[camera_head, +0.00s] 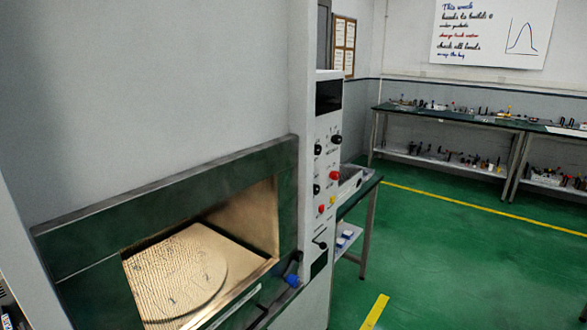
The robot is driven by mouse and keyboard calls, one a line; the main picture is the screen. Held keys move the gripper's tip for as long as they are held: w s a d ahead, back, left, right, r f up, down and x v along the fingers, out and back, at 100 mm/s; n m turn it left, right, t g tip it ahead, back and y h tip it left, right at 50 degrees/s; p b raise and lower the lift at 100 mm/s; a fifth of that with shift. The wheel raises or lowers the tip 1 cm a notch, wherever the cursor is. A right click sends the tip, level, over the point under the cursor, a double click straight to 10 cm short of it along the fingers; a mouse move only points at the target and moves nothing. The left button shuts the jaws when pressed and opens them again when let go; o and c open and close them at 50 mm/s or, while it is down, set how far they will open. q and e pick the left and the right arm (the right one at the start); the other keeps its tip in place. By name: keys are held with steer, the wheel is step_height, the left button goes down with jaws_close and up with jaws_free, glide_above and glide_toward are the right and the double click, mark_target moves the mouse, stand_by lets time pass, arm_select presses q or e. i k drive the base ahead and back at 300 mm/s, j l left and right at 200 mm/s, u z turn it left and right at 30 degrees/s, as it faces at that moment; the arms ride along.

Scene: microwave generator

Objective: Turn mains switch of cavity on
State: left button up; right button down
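The cavity (205,265) is an open, lit, metal-lined chamber at the lower left, with a round plate (178,272) inside. To its right is a narrow white control panel (329,160). The panel has a dark display (328,96), several black knobs, a red button (334,175) and small red and yellow buttons. Low on the panel is a black handle-like switch (320,243), tilted. I cannot read the labels, so I cannot tell which control is the mains switch or its state. Neither gripper can be made out.
A blue-tipped dark part (292,281) sits at the cavity's lower right corner. A small side table (358,195) stands behind the panel. A long workbench (470,118) with small items lines the back wall. The green floor (450,260) at right is clear.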

mark_target(335, 175)
steer(key=i+l+u, duration=0.15)
steer(key=l, duration=0.2)
steer(key=i+l+u, duration=0.15)
steer(key=l, duration=0.25)
steer(key=i+l+z, duration=0.1)
steer(key=i+z, duration=0.15)
steer(key=z, duration=0.2)
steer(key=i+z, duration=0.2)
steer(key=z, duration=0.25)
steer(key=i+j+z, duration=0.1)
steer(key=i+z, duration=0.15)
steer(key=z, duration=0.2)
